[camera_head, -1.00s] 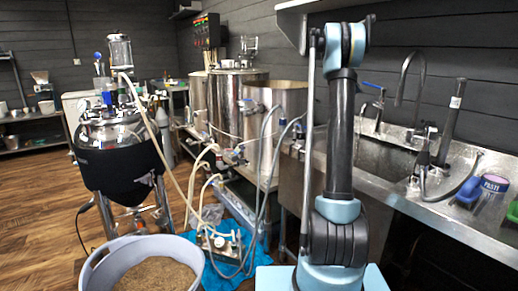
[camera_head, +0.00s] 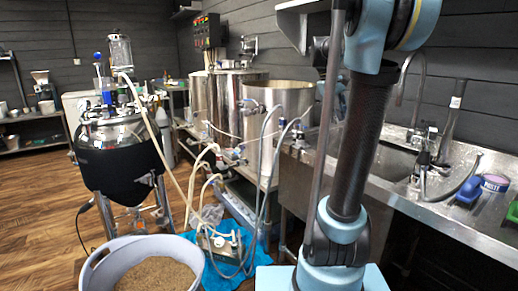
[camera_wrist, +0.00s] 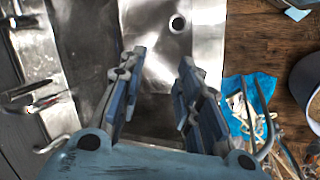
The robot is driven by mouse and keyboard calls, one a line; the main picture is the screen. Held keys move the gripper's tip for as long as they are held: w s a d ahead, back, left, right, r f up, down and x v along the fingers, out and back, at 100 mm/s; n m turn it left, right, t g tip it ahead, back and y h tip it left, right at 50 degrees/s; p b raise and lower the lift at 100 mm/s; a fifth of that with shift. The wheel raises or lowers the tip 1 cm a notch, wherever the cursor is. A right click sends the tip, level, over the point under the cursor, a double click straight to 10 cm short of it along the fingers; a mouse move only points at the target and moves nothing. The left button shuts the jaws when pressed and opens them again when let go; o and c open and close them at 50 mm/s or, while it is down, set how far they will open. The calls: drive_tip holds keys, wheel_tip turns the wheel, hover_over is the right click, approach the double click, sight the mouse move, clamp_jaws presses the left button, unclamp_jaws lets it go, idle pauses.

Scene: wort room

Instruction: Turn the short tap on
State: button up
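The short tap with the blue lever is hidden behind my arm in the head view. In the wrist view, metal tap fittings (camera_wrist: 35,100) lie along the left edge, on the wall side of the sink; I cannot tell for sure which belongs to the short tap. My gripper (camera_wrist: 158,85) is open and empty, its two fingers apart over the sink basin (camera_wrist: 150,115). The fittings are to the left of the fingers, not between them. In the head view my gripper cannot be made out.
A tall curved tap (camera_head: 402,82) and a spray hose (camera_head: 424,165) stand at the sink's back. A blue brush (camera_head: 468,191) and a labelled tub (camera_head: 494,183) lie on the right counter. Steel kettles (camera_head: 280,110) stand left of the sink. A grain bucket (camera_head: 100,268) is front left.

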drive_tip(key=s+a+f+m+y, duration=0.1)
drive_tip(key=s+a+f, duration=0.3)
drive_tip(key=s+f, duration=0.4)
drive_tip(key=s+a+f+t+y, duration=0.1)
drive_tip(key=s+a+f, duration=0.3)
drive_tip(key=s+f, duration=0.5)
drive_tip(key=s+a+f+m+t+y, duration=0.1)
drive_tip(key=s+a+f, duration=0.3)
drive_tip(key=s+f, duration=0.5)
drive_tip(key=shift+s+a+m+y, duration=0.15)
drive_tip(key=shift+s+m+y, duration=0.15)
drive_tip(key=shift+s+y, duration=0.3)
drive_tip(key=shift+w+f, duration=0.2)
drive_tip(key=shift+w, duration=0.3)
